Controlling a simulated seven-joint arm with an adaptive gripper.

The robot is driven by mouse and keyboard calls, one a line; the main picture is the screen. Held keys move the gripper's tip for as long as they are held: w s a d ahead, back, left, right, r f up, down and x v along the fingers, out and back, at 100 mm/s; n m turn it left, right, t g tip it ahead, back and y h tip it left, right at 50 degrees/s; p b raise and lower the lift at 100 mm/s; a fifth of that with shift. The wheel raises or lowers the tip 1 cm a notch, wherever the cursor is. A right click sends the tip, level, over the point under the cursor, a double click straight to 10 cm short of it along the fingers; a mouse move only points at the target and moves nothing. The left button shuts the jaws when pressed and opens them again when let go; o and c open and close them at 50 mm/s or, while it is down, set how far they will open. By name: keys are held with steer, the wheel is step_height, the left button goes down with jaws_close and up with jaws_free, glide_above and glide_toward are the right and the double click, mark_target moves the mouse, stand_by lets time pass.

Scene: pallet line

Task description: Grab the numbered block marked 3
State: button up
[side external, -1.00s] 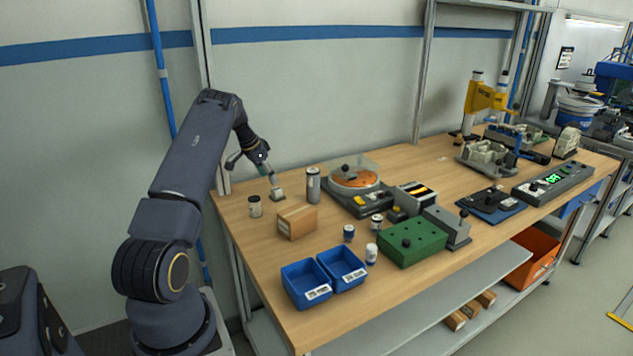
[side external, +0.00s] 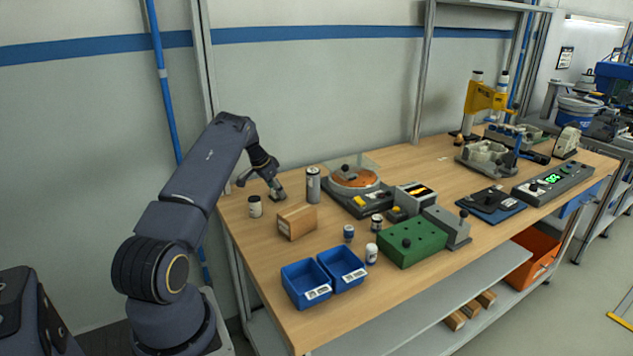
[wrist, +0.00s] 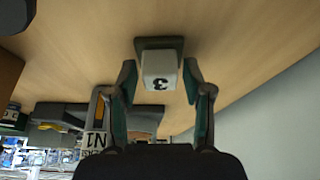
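The numbered block marked 3 (wrist: 160,72) is a small pale block on a dark square base (wrist: 159,43) in the wrist view. Its "3" appears rotated on the face toward the camera. My gripper (wrist: 158,78) is open, with one finger on each side of the block and gaps visible between pads and block. In the side view my gripper (side external: 261,185) is low at the table's far left corner, over the block, which it partly hides.
A grey cylinder (side external: 313,185) stands just right of my gripper. Blue bins (side external: 305,284) sit at the table's near edge. A turntable device (side external: 357,190) is farther right.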

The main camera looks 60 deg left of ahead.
jaws_close()
stand_by(0.3)
